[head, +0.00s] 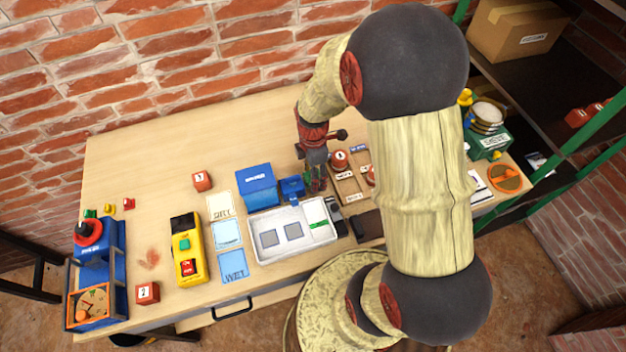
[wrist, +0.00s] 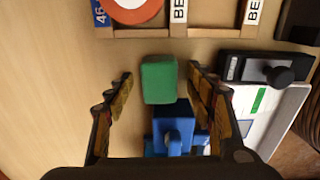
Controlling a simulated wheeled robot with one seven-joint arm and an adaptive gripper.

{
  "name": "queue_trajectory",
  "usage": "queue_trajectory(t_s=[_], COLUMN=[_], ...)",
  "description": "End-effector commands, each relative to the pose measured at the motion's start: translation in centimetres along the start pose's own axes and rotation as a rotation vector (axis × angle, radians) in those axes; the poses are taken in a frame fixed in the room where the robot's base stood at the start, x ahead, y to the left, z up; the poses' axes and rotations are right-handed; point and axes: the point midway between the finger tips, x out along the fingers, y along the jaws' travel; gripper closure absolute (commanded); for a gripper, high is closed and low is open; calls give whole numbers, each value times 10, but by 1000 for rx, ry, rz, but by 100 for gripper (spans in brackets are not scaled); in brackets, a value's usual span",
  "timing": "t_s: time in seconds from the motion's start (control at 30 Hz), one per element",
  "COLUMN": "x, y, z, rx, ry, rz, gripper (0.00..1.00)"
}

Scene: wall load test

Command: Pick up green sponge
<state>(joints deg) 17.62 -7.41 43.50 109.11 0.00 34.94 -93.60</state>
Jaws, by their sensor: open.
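The green sponge (wrist: 159,79) is a small green block in the wrist view, at the edge of a blue fixture (wrist: 168,132). My gripper (wrist: 160,76) is open, with one finger on each side of the sponge. A gap shows between the sponge and each finger. In the head view my gripper (head: 316,180) is low over the table beside the blue fixture (head: 292,187), and it mostly hides the sponge there. I cannot tell whether the sponge rests on the fixture or on the table.
A white tray (head: 266,222) and a blue box (head: 256,180) stand left of my gripper. A wooden rack (head: 350,188) with red round pieces stands close on its right. A black device (wrist: 240,67) is near the right finger. Bare table (head: 150,190) lies farther left.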

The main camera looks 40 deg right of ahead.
Motion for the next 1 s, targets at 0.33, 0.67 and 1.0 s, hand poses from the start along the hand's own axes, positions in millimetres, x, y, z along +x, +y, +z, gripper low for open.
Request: queue_trajectory(t_s=[0.33,0.67,1.0], x=[3,3,3], y=[1,1,1], z=[0,0,0], rx=[0,0,0], ry=[0,0,0], rz=[3,3,3], gripper=[51,69,85])
